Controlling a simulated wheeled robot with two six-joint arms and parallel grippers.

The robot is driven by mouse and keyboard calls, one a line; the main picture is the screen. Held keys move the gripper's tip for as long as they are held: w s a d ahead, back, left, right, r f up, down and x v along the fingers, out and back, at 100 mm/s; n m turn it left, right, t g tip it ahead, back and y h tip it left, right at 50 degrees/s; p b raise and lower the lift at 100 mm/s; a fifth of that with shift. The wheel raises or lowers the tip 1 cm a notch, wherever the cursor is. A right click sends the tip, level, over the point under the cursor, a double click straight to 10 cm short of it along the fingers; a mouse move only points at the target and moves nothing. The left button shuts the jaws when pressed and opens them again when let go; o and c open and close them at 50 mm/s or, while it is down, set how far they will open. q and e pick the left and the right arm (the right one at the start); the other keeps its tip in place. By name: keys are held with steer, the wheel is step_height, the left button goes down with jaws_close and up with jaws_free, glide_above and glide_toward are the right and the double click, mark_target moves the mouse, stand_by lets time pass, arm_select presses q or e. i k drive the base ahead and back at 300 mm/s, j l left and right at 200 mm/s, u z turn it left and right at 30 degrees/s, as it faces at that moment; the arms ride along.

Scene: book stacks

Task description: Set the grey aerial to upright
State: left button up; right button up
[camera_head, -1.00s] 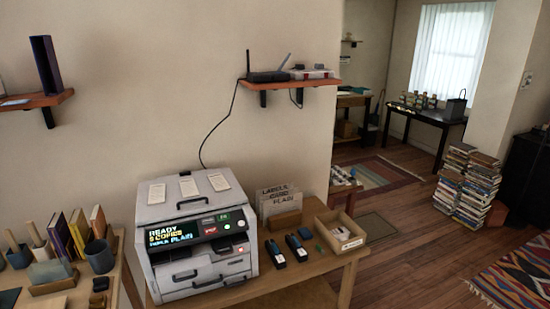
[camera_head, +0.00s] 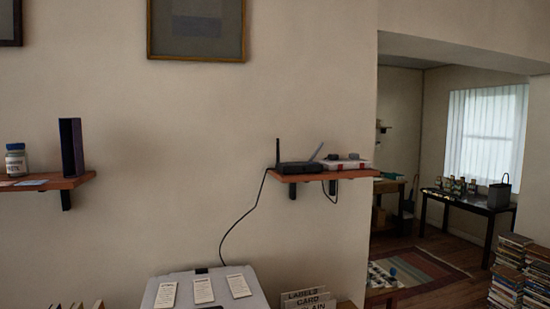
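A black router (camera_head: 298,167) sits on a small wooden wall shelf (camera_head: 325,174) right of the middle of the head view. Its black aerial (camera_head: 278,152) on the left stands about upright. Its grey aerial (camera_head: 315,152) on the right is tilted, with its tip leaning to the right. A black cable hangs from the router down the wall. Neither of my grippers is in view.
Below stands a printer (camera_head: 240,303) with paper labels on top. Another wall shelf (camera_head: 75,181) holds a dark upright book or folder and a jar. The wall between the shelves is bare.

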mark_target(314, 156)
steer(key=i+l+u, duration=0.1)
steer(key=i, duration=0.55)
steer(key=i+l+u, duration=0.1)
steer(key=i, duration=0.55)
steer(key=i+l, duration=0.1)
steer(key=l, duration=0.35)
steer(key=i+l, duration=0.1)
steer(key=l, duration=0.3)
steer(key=i+l, duration=0.15)
steer(key=l, duration=0.3)
steer(key=i+l, duration=0.1)
steer(key=l, duration=0.3)
steer(key=i+l, duration=0.1)
steer(key=l, duration=0.35)
steer(key=i+l, duration=0.1)
steer(key=l, duration=0.35)
steer(key=i+l, duration=0.1)
steer(key=l, duration=0.3)
steer(key=i+l+u, duration=0.15)
steer(key=l+u, duration=0.25)
steer(key=l, duration=0.4)
steer(key=l+u, duration=0.35)
steer(key=l, duration=0.45)
